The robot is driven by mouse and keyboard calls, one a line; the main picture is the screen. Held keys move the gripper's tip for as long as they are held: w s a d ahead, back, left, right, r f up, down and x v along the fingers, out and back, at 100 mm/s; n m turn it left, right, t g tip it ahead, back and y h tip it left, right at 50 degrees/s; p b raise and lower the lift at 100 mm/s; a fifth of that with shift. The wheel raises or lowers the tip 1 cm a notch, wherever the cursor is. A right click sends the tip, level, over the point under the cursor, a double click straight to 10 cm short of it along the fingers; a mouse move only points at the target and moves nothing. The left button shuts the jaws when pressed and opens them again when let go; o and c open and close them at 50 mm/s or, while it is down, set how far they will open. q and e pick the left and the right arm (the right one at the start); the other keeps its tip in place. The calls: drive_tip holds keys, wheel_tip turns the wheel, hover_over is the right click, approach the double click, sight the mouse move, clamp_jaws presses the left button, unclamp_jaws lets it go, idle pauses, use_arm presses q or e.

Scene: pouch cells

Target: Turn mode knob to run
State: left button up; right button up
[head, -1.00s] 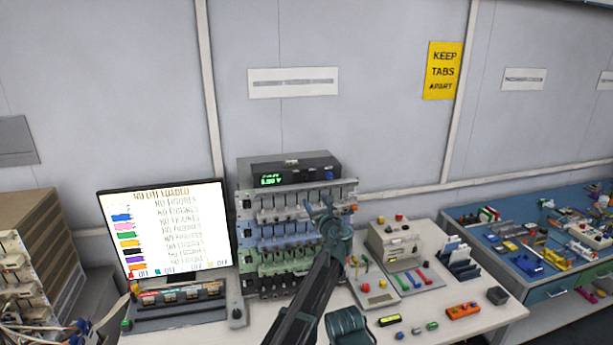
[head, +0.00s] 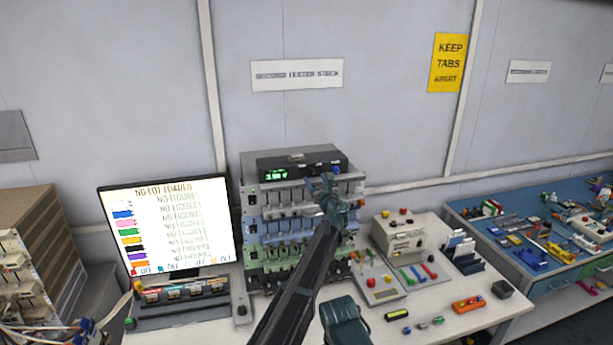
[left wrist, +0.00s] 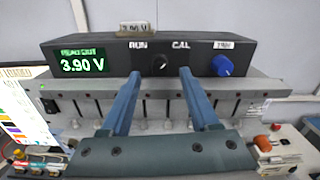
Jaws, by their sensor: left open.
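The mode knob (left wrist: 159,62) is a small black dial with a light mark, between the RUN and CAL labels on the dark meter box (left wrist: 95,50). Which label its mark points to is hard to tell. The meter box (head: 265,163) tops the tester stack in the head view; the mode knob is too small to make out there. My left gripper (head: 324,184) is in front of the box's right half. In the left wrist view my left gripper (left wrist: 159,75) is open and empty, its blue fingers either side of and below the knob, apart from it.
A blue knob (left wrist: 222,65) sits right of the mode knob, close to the right finger. The green display (left wrist: 82,62) reads 3.90 V. A small tag (left wrist: 138,29) stands on the box. Below are tester rows (head: 275,228); a monitor (head: 165,225) stands left.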

sight(312, 174)
use_arm(q)
drive_tip(key=x, duration=0.3)
drive_tip(key=shift+w+a, duration=0.1)
drive_tip(key=shift+w, duration=0.05)
clamp_jaws()
